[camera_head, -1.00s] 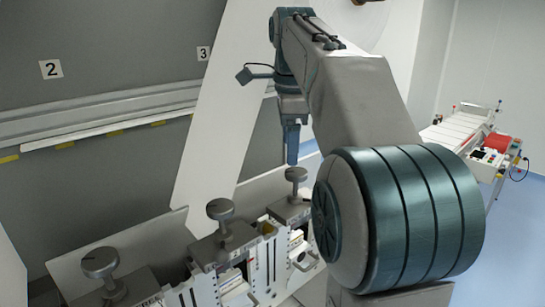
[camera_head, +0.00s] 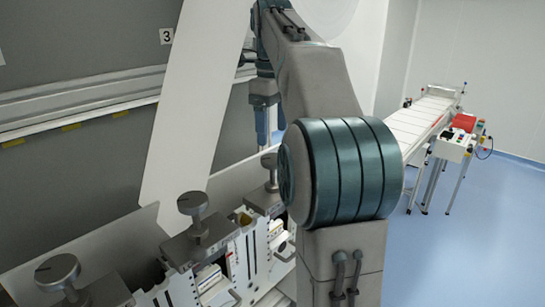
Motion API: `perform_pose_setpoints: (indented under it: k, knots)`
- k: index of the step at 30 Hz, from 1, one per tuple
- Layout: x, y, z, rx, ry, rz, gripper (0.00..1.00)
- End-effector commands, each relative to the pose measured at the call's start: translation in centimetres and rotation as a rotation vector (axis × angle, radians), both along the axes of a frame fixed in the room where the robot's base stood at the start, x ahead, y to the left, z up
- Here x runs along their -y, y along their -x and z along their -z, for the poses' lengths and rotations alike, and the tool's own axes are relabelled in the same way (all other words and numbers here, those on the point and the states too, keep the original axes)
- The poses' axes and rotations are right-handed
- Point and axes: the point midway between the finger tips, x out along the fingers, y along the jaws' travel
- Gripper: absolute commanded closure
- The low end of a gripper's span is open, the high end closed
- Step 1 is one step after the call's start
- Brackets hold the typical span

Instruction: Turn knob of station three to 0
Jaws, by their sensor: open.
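A row of grey adjustment knobs runs along the machine at the bottom. One knob (camera_head: 57,271) is at the lower left, another (camera_head: 193,205) is in the middle, and the farthest knob (camera_head: 270,163) stands close to my arm. The number 3 label (camera_head: 166,36) is on the grey back panel. My gripper (camera_head: 263,142) points down directly above the farthest knob, with its blue fingers seen edge-on. It is open and holds nothing. I cannot tell whether the fingertips touch the knob's top. Knob markings are too small to read.
A tall white web sheet (camera_head: 185,110) slants down left of my gripper. A metal rail (camera_head: 80,105) crosses the back panel. A white conveyor (camera_head: 425,120) with a red-topped control box (camera_head: 460,135) stands at the right. Blue floor there is open.

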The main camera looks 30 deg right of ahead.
Motion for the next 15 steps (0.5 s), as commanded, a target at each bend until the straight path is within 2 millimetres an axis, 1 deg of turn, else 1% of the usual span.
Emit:
perform_pose_setpoints:
  k: [1,6,12,15]
  knots:
    - [0.0,0.1,1.0,-0.001,0.000,0.001,0.28]
    - [0.0,0.1,3.6,-0.002,-0.001,0.000,0.28]
    - [0.0,0.1,5.7,-0.001,0.000,0.000,0.28]
    - [0.0,0.0,6.3,0.000,0.000,0.000,0.28]
